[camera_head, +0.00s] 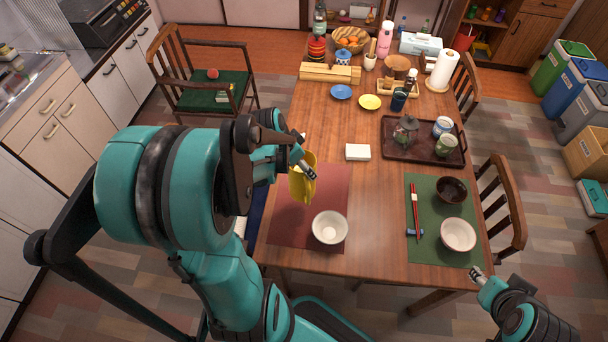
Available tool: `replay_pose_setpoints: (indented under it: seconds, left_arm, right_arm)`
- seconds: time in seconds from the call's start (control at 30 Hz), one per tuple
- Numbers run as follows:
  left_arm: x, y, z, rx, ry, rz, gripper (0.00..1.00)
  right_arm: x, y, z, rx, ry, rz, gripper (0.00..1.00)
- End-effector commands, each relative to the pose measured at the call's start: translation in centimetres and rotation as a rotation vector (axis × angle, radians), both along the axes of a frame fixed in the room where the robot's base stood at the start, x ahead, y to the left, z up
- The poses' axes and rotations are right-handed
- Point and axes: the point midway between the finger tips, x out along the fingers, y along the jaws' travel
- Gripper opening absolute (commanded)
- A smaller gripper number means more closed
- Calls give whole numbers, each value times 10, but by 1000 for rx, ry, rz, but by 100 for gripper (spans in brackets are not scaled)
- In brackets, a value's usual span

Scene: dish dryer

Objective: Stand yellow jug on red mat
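The yellow jug (299,189) is at the upper middle of the red mat (283,228) in the picture, partly covered by my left gripper. My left gripper (307,168) comes in from the left and is closed on the upper part of the jug. The jug looks slightly tilted. I cannot tell whether its base touches the mat or hangs just above it. My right gripper (477,273) is at the table's near right corner, away from the jug; its finger opening is too small to make out.
A white bowl (330,228) takes up the mat's near right part. A white box (358,152) lies just beyond the mat. A green mat (426,250) with bowls and chopsticks is at right. A brown tray (393,152) stands farther back. The red mat's left part is clear.

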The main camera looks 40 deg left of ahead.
Motion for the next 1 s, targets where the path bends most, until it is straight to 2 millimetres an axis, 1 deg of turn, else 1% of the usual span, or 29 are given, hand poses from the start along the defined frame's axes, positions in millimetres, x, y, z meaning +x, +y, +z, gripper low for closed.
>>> replay_pose_setpoints:
  seconds: [0.03,0.2,0.3,0.4,0.57,0.8,0.87,1.0]
  left_arm:
    - [11,9,-13,0,-1,2,12]
    - [38,34,-34,1,-1,0,12]
    - [50,45,-43,0,-1,1,12]
    - [57,52,-48,1,0,1,12]
    - [61,55,-54,0,0,1,12]
    - [61,54,-88,1,0,0,12]
    - [60,54,-91,1,0,0,12]
    - [60,54,-89,1,0,0,12]
  right_arm:
    - [0,0,-10,0,0,0,40]
    - [0,0,-23,0,0,0,40]
    - [0,0,-28,0,0,0,40]
    - [0,0,-31,0,0,0,40]
    - [0,0,-34,0,0,0,40]
    - [0,0,-51,0,0,0,40]
    - [0,0,-52,0,0,0,40]
    - [0,0,-50,0,0,0,40]
